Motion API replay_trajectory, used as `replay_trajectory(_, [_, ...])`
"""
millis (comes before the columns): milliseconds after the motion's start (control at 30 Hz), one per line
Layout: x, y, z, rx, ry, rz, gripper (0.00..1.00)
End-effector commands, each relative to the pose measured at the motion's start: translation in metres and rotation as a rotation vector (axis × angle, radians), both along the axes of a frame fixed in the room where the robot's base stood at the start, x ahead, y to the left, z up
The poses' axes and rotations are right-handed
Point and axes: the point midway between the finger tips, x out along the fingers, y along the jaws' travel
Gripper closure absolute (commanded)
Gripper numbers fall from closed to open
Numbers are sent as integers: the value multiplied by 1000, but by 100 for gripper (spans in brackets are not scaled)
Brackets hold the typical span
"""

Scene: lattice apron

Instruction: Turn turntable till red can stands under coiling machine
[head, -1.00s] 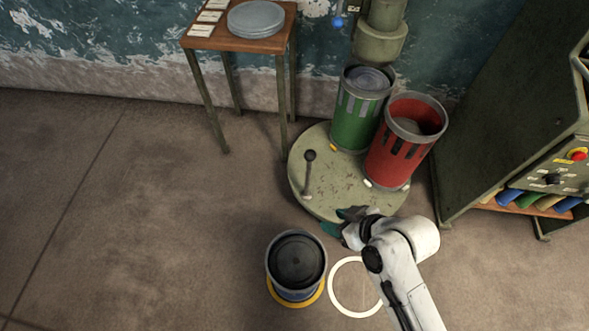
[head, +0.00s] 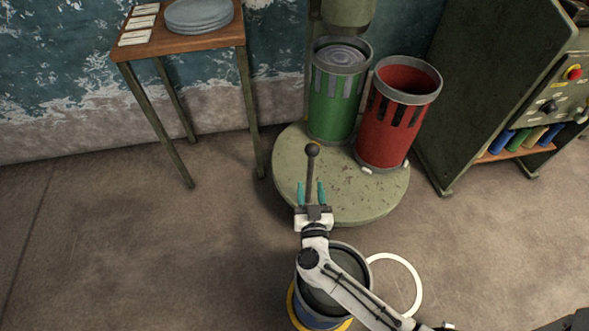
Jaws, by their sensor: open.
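The round green turntable (head: 340,207) stands on the floor in the middle of the head view. A green can (head: 332,105) stands on its back part, below the coiling machine (head: 348,12), whose upper part is cut off. The red can (head: 389,135) stands on the turntable to the right of the green can and looks empty inside. A handle with a dark ball knob (head: 312,150) rises from the turntable's left part. My gripper (head: 311,190) is open, with its two teal fingers on either side of the handle's lower shaft in the picture. I cannot tell whether they touch it.
A can with a dark top (head: 340,262) stands on a yellow floor ring, partly hidden by my arm. An empty white ring (head: 418,283) lies beside it. A table (head: 190,42) with lids is at left, a green control cabinet (head: 480,90) at right. The left floor is clear.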

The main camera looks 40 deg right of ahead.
Motion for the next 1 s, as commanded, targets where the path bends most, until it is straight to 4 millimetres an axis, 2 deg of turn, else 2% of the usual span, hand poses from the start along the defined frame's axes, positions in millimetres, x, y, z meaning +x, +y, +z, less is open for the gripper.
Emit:
replay_trajectory(33, [-4, -4, -9, -2, 11, -31, 55])
replay_trajectory(200, [-4, -13, -13, -3, 20, -68, 55])
replay_trajectory(700, [53, -70, -13, -2, 18, -66, 55])
replay_trajectory(1000, [67, -84, -11, -2, 19, -62, 55])
